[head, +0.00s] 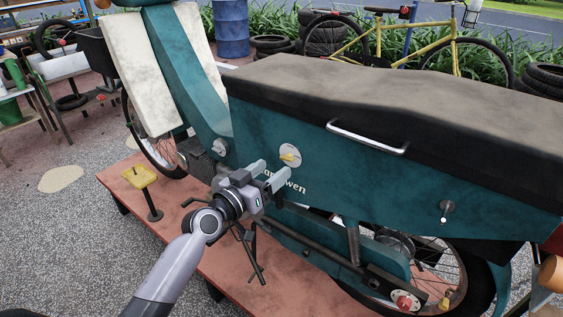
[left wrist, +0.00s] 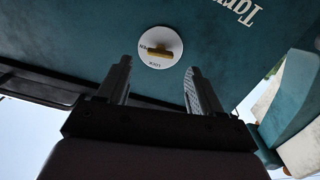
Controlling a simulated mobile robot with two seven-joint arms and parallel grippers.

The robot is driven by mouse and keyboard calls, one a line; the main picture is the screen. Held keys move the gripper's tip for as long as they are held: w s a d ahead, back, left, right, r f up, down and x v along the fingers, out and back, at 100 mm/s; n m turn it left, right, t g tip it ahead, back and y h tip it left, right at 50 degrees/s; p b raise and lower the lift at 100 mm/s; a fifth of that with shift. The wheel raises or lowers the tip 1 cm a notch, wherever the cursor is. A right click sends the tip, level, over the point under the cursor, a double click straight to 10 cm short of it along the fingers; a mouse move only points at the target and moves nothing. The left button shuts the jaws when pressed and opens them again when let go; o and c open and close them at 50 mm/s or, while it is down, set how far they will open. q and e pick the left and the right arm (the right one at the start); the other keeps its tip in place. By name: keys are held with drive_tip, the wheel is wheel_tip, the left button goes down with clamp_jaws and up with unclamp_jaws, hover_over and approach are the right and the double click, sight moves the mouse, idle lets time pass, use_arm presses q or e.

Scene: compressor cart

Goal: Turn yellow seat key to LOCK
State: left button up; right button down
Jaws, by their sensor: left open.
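The yellow seat key (head: 289,156) sits on a round white disc (head: 284,149) on the teal side panel of the scooter, below the seat's front. In the left wrist view the key (left wrist: 161,51) lies roughly crosswise on the disc (left wrist: 160,38). Small dark lettering shows beside and below it there, too small to read surely. My left gripper (head: 274,170) is open and empty, just in front of and below the disc. In the left wrist view its fingers (left wrist: 158,70) stand apart, short of the key and to either side of it. My right gripper is not in view.
The dark seat (head: 400,95) with a chrome grab rail (head: 366,138) overhangs the panel. The scooter stands on a red platform (head: 190,232) with a yellow-topped pedal (head: 138,176). Open gravel lies to the left.

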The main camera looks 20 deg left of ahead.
sight(285, 159)
use_arm(q)
drive_tip(key=shift+x, duration=2.3)
drive_tip(key=c, duration=1.1)
drive_tip(key=shift+o, duration=0.2)
